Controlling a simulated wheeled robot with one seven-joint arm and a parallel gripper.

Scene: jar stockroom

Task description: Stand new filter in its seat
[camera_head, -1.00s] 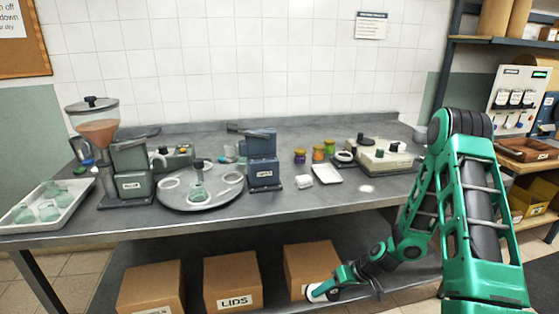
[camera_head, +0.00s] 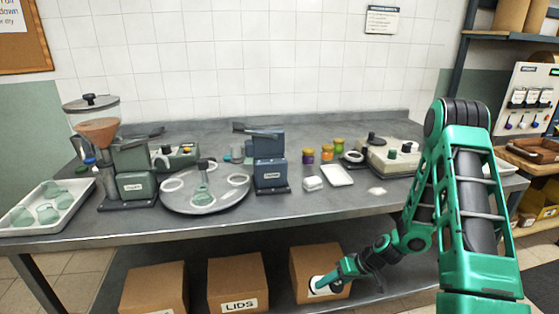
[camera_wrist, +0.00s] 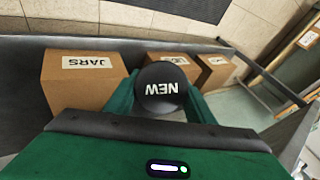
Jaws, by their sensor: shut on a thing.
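My gripper (camera_head: 330,281) is shut on the new filter (camera_head: 319,284), low in front of the bench at the lower middle of the head view. The filter looks like a white cylinder with a dark end there. In the wrist view the filter (camera_wrist: 162,88) shows its round black end marked NEW, between the green fingers of my gripper (camera_wrist: 160,104). The rest of the filter is hidden behind that end. A cream machine (camera_head: 388,160) with a black knob and a round dark-and-white fitting (camera_head: 352,157) stands at the bench's right. I cannot tell which part is the filter's seat.
The grey bench (camera_head: 300,208) holds a round plate (camera_head: 205,203), a blue-grey machine (camera_head: 268,172), small jars (camera_head: 326,152), a white tray (camera_head: 337,175) and a pale patch (camera_head: 377,190). Cardboard boxes (camera_head: 237,280) stand on the shelf below, close behind my gripper.

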